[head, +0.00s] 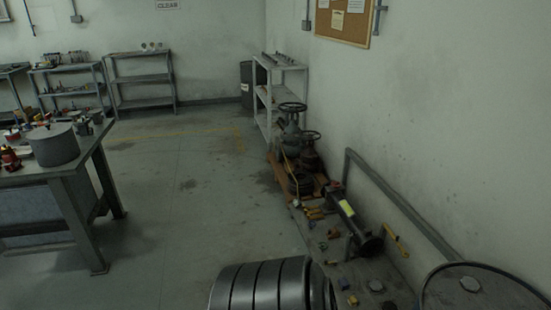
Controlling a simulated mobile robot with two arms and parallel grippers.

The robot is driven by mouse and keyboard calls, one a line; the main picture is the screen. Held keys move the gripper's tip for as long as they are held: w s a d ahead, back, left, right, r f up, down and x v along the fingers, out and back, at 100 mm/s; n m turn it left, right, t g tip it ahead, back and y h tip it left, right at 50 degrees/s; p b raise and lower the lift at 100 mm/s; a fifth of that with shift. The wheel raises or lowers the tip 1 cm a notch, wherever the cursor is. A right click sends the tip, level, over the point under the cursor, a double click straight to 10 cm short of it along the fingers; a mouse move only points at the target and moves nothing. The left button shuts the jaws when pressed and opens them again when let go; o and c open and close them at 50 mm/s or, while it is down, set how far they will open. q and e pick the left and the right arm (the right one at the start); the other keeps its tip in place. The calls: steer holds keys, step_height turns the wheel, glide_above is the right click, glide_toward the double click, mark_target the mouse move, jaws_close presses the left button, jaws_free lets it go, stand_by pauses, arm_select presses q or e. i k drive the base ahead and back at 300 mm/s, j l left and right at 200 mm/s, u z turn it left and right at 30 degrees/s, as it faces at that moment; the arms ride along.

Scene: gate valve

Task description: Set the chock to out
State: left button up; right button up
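Neither of my grippers shows in the head view. I cannot pick out the chock with certainty. Several small coloured blocks and parts lie on the floor at the right, among them a yellow one (352,300) and a blue one (343,283); they are too small to identify. Two valves with handwheels, the farther one (291,130) and the nearer one (309,158), stand by the right wall at a wooden pallet (277,172).
A dark ribbed cylinder (262,287) fills the bottom centre. A dark flanged pipe (345,212) lies along the right wall, and a round drum top (480,290) is at lower right. A workbench (60,172) stands left. The middle floor (185,190) is clear.

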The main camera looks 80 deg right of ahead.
mark_target(333, 233)
steer(key=z, duration=3.25)
steer(key=i+j+u, duration=0.3)
steer(key=i+j, duration=0.15)
steer(key=i, duration=0.35)
steer(key=i+j+u, duration=0.25)
steer(key=i, duration=0.6)
steer(key=i+j+u, duration=0.15)
steer(key=i+u, duration=0.15)
steer(key=i, duration=0.5)
steer(key=i+j+z, duration=0.1)
steer(key=i+z, duration=0.2)
steer(key=i, duration=0.25)
steer(key=i+j+z, duration=0.3)
steer(key=i, duration=0.25)
steer(key=i+j+z, duration=0.3)
steer(key=i, duration=0.2)
